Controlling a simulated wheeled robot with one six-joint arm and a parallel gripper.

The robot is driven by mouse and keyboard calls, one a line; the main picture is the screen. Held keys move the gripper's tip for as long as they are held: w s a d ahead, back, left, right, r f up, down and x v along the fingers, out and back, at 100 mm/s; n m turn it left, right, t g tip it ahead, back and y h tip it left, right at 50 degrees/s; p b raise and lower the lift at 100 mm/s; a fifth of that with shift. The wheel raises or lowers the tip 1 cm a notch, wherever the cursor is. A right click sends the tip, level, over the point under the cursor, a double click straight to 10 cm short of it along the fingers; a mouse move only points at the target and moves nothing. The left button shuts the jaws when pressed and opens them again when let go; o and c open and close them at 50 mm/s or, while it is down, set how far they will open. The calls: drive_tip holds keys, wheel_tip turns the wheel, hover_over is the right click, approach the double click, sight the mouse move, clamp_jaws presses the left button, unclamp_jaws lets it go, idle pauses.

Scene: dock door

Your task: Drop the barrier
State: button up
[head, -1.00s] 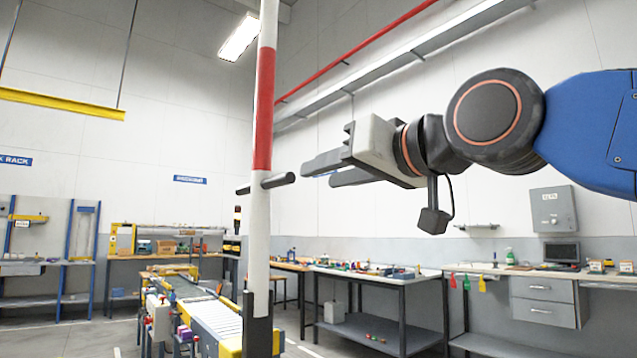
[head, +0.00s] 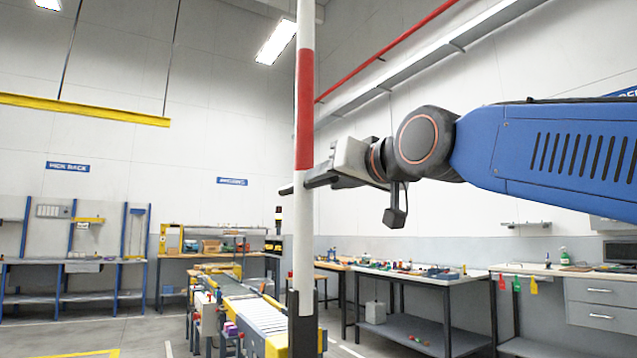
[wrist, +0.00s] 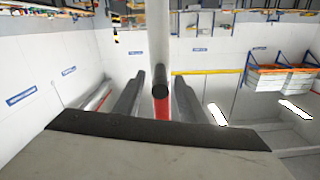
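The barrier is a red and white striped pole (head: 304,240) standing upright in the head view, with a dark base sleeve at the bottom. A short black handle bar (head: 286,190) sticks out crosswise from it. My gripper (head: 318,178) reaches from the right to the pole at handle height. In the wrist view the handle's round end (wrist: 160,90) lies between the two dark fingers, with a gap on each side. My gripper is open. The pole (wrist: 158,30) stands just beyond the fingers. In the head view the fingers hide most of the handle's right part.
A roller conveyor (head: 250,312) runs behind the pole's lower part. Workbenches (head: 430,281) line the right wall, and a shelf bench (head: 75,262) stands at the far left. Open floor lies to the left. The air around the pole is clear.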

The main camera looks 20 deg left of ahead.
drive_tip(key=shift+x, duration=2.1)
clamp_jaws()
